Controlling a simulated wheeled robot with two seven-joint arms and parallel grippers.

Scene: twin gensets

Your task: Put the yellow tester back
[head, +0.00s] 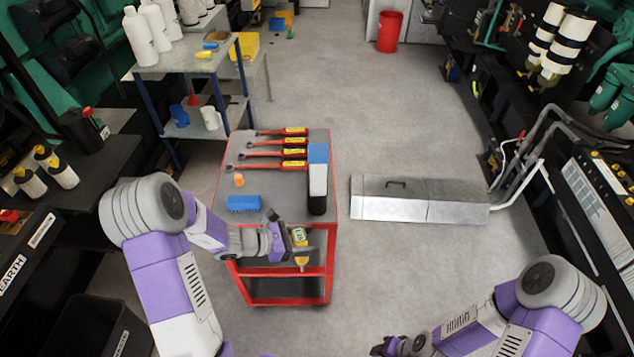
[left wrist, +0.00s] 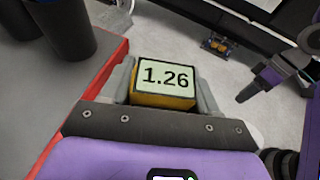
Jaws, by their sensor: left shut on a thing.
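The yellow tester (head: 300,238) is in my left gripper (head: 292,241), over the front right part of the red cart (head: 270,288). In the left wrist view the yellow tester (left wrist: 164,80) sits between the two fingers, its pale display reading 1.26. My left gripper (left wrist: 165,85) is shut on it, with the red edge of the cart to the left and floor beyond. In the head view my right gripper (head: 392,346) is low at the bottom edge, away from the cart, and its fingers are too unclear to read.
On the cart top lie several red-handled wrenches (head: 290,153), an orange piece (head: 239,180), a blue brush-like block (head: 244,202) and a tall black and white box with a blue top (head: 318,180). A metal case (head: 400,208) lies right of the cart. A shelf (head: 180,62) stands behind left.

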